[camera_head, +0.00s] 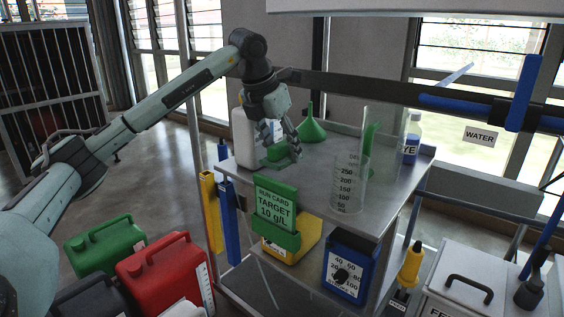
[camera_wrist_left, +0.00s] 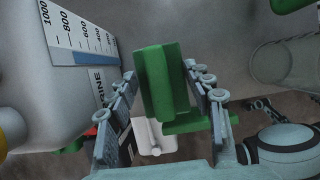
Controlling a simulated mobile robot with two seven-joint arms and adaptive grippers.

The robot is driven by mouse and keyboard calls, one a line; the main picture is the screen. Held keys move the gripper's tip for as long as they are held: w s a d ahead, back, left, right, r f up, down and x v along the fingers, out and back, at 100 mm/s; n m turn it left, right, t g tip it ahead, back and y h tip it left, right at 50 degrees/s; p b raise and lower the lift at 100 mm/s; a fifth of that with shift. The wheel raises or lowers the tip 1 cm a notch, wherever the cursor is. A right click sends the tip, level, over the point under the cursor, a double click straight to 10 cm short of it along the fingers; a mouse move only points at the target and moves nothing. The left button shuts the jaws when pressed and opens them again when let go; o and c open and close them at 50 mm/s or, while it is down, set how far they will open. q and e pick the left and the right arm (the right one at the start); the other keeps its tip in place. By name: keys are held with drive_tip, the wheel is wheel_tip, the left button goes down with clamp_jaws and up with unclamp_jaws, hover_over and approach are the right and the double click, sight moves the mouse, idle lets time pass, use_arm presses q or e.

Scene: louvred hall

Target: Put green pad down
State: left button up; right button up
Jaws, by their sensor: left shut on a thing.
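The green pad (camera_head: 278,152) is between the fingers of my left gripper (camera_head: 283,145), above the left part of the grey metal cart top (camera_head: 305,180). In the left wrist view the pad (camera_wrist_left: 165,82) stands lengthwise between the two grey fingers, and the gripper (camera_wrist_left: 165,105) is shut on it. A flat green part sticks out below it towards the right finger. I cannot tell whether the pad touches the cart top. My right gripper is in neither view.
A white graduated bottle (camera_head: 243,140) stands close to the left gripper. A green funnel (camera_head: 311,128), a clear measuring cylinder (camera_head: 348,185) and a dye bottle (camera_head: 412,138) stand farther right. A green run card (camera_head: 276,208) hangs at the front edge. Some cart top in front is bare.

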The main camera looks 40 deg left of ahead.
sight(282, 164)
use_arm(q)
drive_tip(key=shift+w+f, duration=0.1)
drive_tip(key=shift+f, duration=0.15)
wheel_tip(282, 164, down, 3)
drive_tip(key=shift+a+f, duration=0.1)
drive_tip(key=shift+f, duration=0.2)
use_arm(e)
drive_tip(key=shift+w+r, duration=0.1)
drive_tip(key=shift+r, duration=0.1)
use_arm(q)
drive_tip(key=o, duration=1)
drive_tip(key=shift+f, duration=0.1)
drive_tip(key=shift+o, duration=0.2)
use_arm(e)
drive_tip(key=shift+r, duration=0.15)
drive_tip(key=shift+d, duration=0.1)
